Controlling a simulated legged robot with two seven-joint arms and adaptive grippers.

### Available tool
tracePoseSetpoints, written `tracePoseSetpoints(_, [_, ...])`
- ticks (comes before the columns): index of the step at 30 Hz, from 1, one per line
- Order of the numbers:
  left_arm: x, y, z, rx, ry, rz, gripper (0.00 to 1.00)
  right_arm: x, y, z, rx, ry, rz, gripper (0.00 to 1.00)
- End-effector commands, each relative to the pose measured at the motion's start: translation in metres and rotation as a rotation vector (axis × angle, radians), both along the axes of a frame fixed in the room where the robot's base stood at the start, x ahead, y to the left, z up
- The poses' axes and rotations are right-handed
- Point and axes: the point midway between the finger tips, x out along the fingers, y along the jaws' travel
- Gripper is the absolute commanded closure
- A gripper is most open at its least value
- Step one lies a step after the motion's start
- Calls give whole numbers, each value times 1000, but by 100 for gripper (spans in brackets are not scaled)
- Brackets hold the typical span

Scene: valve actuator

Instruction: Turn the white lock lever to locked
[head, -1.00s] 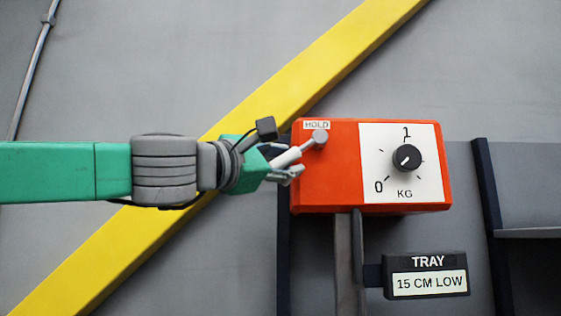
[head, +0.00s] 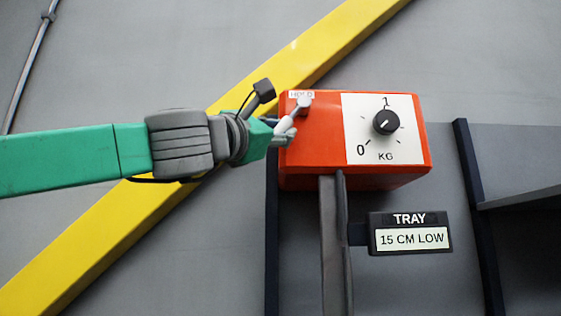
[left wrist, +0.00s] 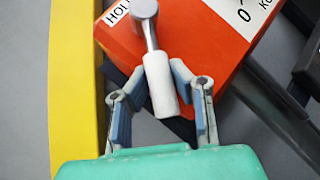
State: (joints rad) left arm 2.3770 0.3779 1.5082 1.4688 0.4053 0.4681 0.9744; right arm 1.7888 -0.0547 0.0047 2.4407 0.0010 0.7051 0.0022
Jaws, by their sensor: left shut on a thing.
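The orange box (head: 312,145) stands on a grey post, with a HOLD label (head: 301,94) at its upper left. The white lock lever (left wrist: 160,84) hangs from a grey pivot (left wrist: 145,10) on the box's left part, angled down and left in the head view. My left gripper (head: 284,136) is at the lever's free end. The fingers partly hide the lever in the head view. My right gripper is not in view.
A black dial (head: 386,123) on a white 0 to 1 KG plate sits right of the lever. A sign reading TRAY 15 CM LOW (head: 411,233) is below the box. A yellow diagonal beam (head: 110,230) runs behind my arm.

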Motion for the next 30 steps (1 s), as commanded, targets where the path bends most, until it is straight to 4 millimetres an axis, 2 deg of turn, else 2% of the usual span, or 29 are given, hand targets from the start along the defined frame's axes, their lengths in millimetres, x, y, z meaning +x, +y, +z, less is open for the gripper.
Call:
tracePoseSetpoints(1, [0, -3, -14, -31, 2, -2, 100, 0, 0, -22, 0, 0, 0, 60])
tracePoseSetpoints(3, [0, -5, -16, -77, 2, -2, 100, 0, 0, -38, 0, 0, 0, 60])
tracePoseSetpoints(9, [0, -14, -22, -215, 4, -4, 100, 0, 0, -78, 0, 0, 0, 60])
tracePoseSetpoints(15, [1, -23, -26, -359, 6, -3, 100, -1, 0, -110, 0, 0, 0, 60])
tracePoseSetpoints(21, [1, -33, -26, -496, 6, -4, 100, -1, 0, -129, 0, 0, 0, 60])
tracePoseSetpoints(30, [1, -45, -24, -615, 7, -4, 100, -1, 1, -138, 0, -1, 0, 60])
